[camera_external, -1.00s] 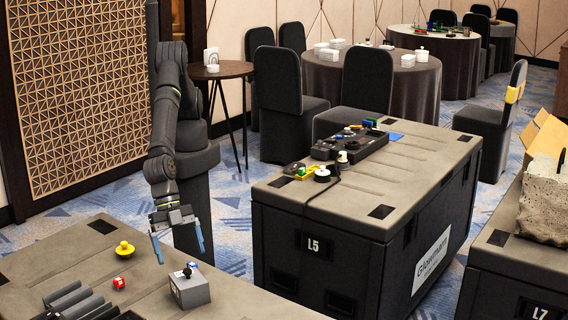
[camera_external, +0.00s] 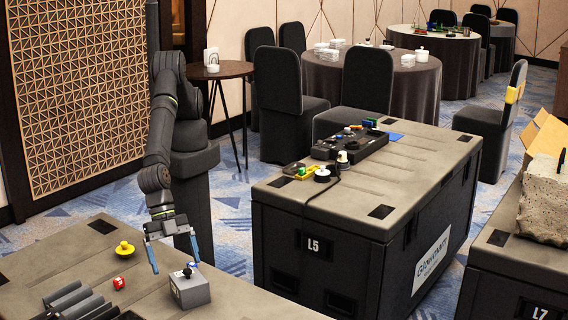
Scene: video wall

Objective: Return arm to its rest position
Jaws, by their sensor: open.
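My arm stands between the two nearer cases, bent forward and down. My gripper (camera_external: 174,266) is at its end, with two blue fingers spread apart and nothing between them. It hangs over the near left case top (camera_external: 60,255), just above and behind a grey box with a black knob (camera_external: 190,288). From this view I cannot tell whether a fingertip touches the box.
The L5 case (camera_external: 400,195) stands to the right, bearing a black device (camera_external: 350,145) and small coloured parts.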

